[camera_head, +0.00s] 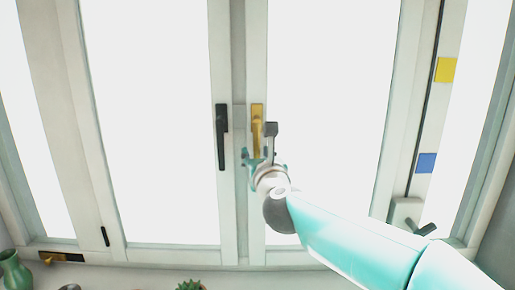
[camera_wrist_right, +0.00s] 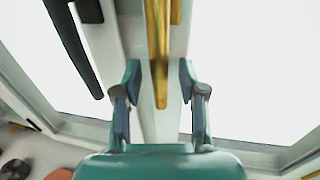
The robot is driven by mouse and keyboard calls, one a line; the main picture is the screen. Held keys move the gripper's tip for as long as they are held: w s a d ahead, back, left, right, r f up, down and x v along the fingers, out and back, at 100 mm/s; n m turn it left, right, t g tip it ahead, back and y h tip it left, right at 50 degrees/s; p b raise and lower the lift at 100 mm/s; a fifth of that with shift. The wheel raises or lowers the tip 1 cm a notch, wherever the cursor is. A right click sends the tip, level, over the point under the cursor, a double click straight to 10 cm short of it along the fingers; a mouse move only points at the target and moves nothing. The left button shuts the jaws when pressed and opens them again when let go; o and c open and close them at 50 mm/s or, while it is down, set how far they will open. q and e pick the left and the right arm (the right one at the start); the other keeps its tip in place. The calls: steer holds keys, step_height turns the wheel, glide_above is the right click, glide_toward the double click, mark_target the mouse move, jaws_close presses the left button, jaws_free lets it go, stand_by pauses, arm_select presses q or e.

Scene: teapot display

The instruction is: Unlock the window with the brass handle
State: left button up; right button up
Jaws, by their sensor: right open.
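The brass handle (camera_head: 257,130) is on the window's middle frame and hangs straight down. A black handle (camera_head: 221,138) hangs down just to its left. My right gripper (camera_head: 264,158) is at the lower end of the brass handle. In the right wrist view, my gripper (camera_wrist_right: 158,85) is open, with one finger on each side of the brass handle (camera_wrist_right: 159,60). I see gaps between the fingers and the handle. The black handle (camera_wrist_right: 72,45) is outside the fingers, to the left. My left gripper is out of view.
A yellow square (camera_head: 445,69) and a blue square (camera_head: 426,163) are on the right frame, above a grey handle (camera_head: 408,213). Below the window are a green vase (camera_head: 14,270) at the left and a small plant (camera_head: 190,286). Bright glass panes flank the middle frame.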

steer(key=shift+w, duration=0.4)
steer(key=shift+c, duration=0.3)
jaws_close()
